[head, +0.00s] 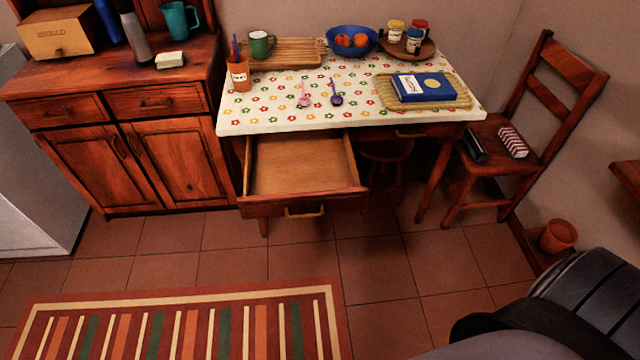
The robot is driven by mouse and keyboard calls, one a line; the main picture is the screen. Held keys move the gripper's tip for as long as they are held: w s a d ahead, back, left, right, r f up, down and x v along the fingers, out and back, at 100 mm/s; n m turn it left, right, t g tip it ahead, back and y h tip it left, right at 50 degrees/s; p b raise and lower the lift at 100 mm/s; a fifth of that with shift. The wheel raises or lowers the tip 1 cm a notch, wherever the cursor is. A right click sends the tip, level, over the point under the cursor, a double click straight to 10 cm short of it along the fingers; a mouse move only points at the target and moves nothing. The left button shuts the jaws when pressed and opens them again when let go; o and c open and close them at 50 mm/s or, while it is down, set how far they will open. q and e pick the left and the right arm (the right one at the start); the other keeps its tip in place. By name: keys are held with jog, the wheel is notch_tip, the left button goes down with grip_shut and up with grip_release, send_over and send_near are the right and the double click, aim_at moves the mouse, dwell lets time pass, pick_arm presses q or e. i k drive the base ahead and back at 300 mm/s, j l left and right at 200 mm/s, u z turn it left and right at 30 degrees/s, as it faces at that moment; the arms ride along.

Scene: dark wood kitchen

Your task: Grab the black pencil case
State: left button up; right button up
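A long dark case (473,145), which looks like the black pencil case, lies on the left part of the wooden chair's seat (490,126) at the right. Beside it on the same seat lies a red, white and dark patterned case (512,142), with a small gap between them. Neither of my grippers is in view. A dark grey part of my own body fills the lower right corner.
The table (300,125) has an open, empty drawer (300,165) jutting forward. A stool (387,155) stands under the table. A terracotta pot (558,236) is on the right. The tiled floor before the table is clear, with a striped rug (180,325) in front.

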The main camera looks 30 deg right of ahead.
aim_at(479, 153)
jog(key=z, duration=1.9)
jog(key=i+l, duration=0.25)
jog(key=l+z, duration=0.05)
